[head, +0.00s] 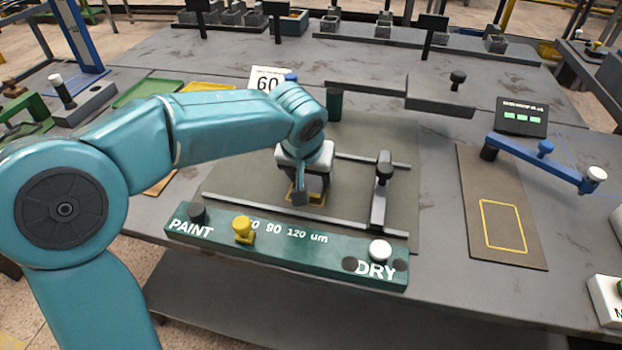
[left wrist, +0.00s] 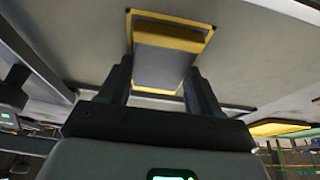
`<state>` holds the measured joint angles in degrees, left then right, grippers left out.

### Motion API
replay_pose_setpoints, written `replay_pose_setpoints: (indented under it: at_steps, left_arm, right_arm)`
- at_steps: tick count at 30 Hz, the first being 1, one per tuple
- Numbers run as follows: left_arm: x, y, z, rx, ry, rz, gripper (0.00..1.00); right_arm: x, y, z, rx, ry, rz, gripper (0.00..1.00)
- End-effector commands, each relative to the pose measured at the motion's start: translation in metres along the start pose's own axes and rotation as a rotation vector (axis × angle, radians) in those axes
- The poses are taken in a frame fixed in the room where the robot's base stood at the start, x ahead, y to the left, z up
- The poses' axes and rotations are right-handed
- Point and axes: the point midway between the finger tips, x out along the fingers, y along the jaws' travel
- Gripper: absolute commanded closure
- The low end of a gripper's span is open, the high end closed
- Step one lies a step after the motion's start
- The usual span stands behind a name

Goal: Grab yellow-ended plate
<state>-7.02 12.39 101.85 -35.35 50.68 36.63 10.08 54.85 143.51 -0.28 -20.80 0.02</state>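The plate (left wrist: 160,66) is a flat grey piece with a yellow end (left wrist: 168,38), lying within a yellow outline on the grey mat in the left wrist view. In the head view only bits of yellow (head: 318,199) show there, and my left gripper hides the rest. My left gripper (head: 304,196) points down just over that spot. In the left wrist view its two dark fingers (left wrist: 160,85) stand apart, one on each side of the plate. I cannot tell whether they touch it. My right gripper is not in view.
Two metal rails (head: 300,214) run along the mat, with a dark cross slider (head: 382,190) to the right. A green PAINT/DRY bar (head: 300,250) with a yellow knob (head: 243,229) lies in front. A brown board (head: 497,190) with an empty yellow outline lies right.

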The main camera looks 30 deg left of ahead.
Motion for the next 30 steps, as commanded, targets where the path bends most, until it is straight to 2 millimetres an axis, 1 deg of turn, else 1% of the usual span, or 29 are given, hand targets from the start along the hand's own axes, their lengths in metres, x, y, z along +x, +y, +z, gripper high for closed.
replay_pose_setpoints:
  at_steps: [1,2,3,11,16,20,30]
  left_arm:
    - [0.0,0.0,0.0,0.0,0.0,0.0,0.88]
    - [0.0,0.0,0.0,0.0,0.0,0.0,0.98]
    - [-0.001,0.0,-0.001,0.0,0.004,0.001,1.0]
    - [-0.004,0.0,-0.002,0.0,0.005,0.001,1.0]
    - [-0.017,0.001,-0.008,0.0,0.007,0.002,1.0]
    - [-0.038,0.0,-0.017,-0.001,0.008,0.002,1.0]
    - [-0.112,0.001,-0.047,-0.001,0.007,0.003,1.0]
  right_arm:
    - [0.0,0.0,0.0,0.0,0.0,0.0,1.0]
    - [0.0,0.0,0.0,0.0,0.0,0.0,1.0]
    - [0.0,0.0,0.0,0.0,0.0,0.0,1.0]
    - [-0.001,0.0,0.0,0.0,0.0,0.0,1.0]
    - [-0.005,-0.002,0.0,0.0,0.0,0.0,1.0]
    - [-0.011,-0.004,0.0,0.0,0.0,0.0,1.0]
    - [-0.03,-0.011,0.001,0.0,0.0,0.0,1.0]
